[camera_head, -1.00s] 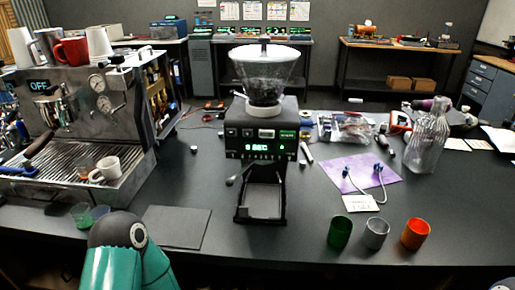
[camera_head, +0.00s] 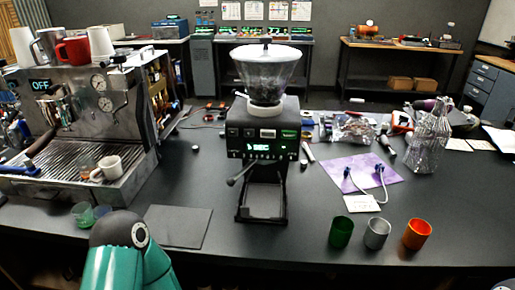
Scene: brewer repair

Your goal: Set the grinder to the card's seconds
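The grinder (camera_head: 264,143) stands upright in the middle of the black table, with a clear hopper (camera_head: 266,75) of dark beans on top. Its green lit display (camera_head: 264,148) reads a digit and "SEC"; the digit is too blurred to be sure of. Small buttons (camera_head: 289,134) sit above the display. A white card (camera_head: 361,203) lies to the right, at the edge of a purple mat; its writing is too small to read. My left arm shows at the bottom left, but its gripper is out of view. My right gripper is not in view.
An espresso machine (camera_head: 75,130) with an "OFF" display stands at the left. Green (camera_head: 341,232), grey (camera_head: 376,233) and orange (camera_head: 416,234) cups stand at the front right. A dark mat (camera_head: 177,226) lies left of the grinder.

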